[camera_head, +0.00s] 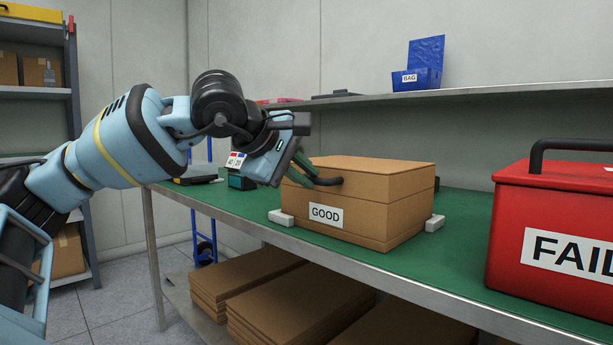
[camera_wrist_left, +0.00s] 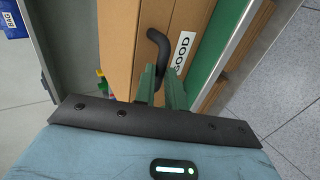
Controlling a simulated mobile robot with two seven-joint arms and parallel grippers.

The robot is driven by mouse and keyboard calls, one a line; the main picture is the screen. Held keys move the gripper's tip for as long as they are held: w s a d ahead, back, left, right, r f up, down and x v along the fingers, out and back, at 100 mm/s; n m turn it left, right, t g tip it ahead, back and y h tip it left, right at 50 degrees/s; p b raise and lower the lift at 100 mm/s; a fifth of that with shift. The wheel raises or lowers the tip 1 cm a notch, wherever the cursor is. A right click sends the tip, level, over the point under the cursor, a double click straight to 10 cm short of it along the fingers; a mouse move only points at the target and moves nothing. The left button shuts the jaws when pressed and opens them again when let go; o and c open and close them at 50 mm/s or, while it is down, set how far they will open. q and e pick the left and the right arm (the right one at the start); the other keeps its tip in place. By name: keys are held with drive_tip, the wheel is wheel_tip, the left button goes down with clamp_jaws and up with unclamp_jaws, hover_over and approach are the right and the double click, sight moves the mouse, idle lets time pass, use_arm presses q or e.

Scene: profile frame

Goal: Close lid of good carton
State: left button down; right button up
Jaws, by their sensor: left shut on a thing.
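The good carton (camera_head: 352,222) is a brown box with a white GOOD label on its front, standing on the green bench top. Its lid (camera_head: 370,166) lies level over the box, with a thin seam line below it. A black curved handle (camera_head: 328,181) sticks out at the lid's front left. My left gripper (camera_head: 303,168) reaches in from the left with green fingers shut on this handle. In the left wrist view, the handle (camera_wrist_left: 160,52) rises between the fingers (camera_wrist_left: 162,85), beside the GOOD label. My right gripper is out of view.
White blocks (camera_head: 434,223) sit at the carton's lower corners. A red FAIL box (camera_head: 548,200) with a black handle stands at the right. A shelf (camera_head: 480,93) with a blue BAG bin (camera_head: 418,78) runs behind. Flat cardboard stacks (camera_head: 300,305) lie below the bench.

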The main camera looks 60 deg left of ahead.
use_arm(q)
drive_tip(key=c, duration=1.6)
unclamp_jaws()
drive_tip(key=shift+o, duration=0.7)
drive_tip(key=shift+r, duration=0.1)
drive_tip(key=p+v, duration=0.1)
drive_tip(key=v, duration=0.6)
drive_tip(key=shift+s+p, duration=0.35)
drive_tip(key=shift+r, duration=0.15)
drive_tip(key=shift+r, duration=0.1)
